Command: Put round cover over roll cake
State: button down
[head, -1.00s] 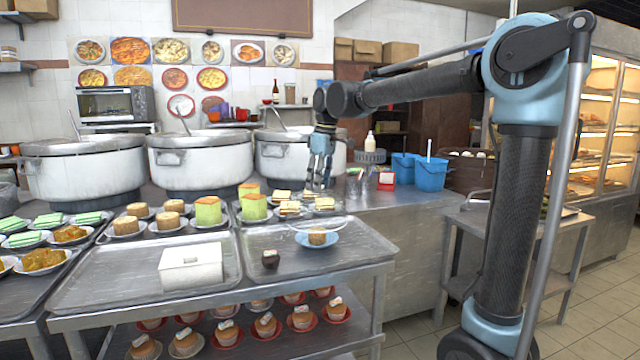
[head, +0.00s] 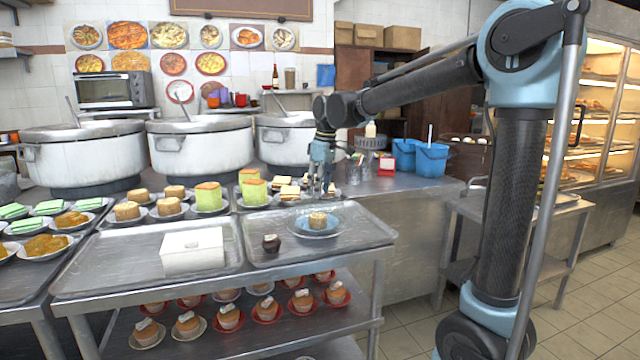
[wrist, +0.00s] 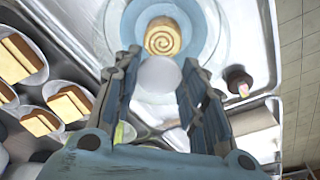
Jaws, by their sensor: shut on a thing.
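The roll cake (head: 317,220) stands on a blue plate (head: 318,234) on the right metal tray; its spiral top (wrist: 162,37) shows in the wrist view. My gripper (head: 320,192) points down above the cake. In the wrist view its fingers (wrist: 160,80) are shut on the pale round knob (wrist: 160,73) of the clear round cover. The cover's see-through rim (wrist: 222,45) appears around the cake and plate. Whether the rim touches the plate or tray cannot be told.
A small dark item (head: 271,243) sits left of the plate, and a white box (head: 192,250) stands on the neighbouring tray. Several cakes on plates (head: 207,198) stand behind. Large pots (head: 200,150) line the back. The right part of the tray (head: 365,230) is bare.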

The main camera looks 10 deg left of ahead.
jog(key=shift+f, duration=0.3)
jog(key=c, duration=0.9)
grip_release()
jog(key=shift+r, duration=3.55)
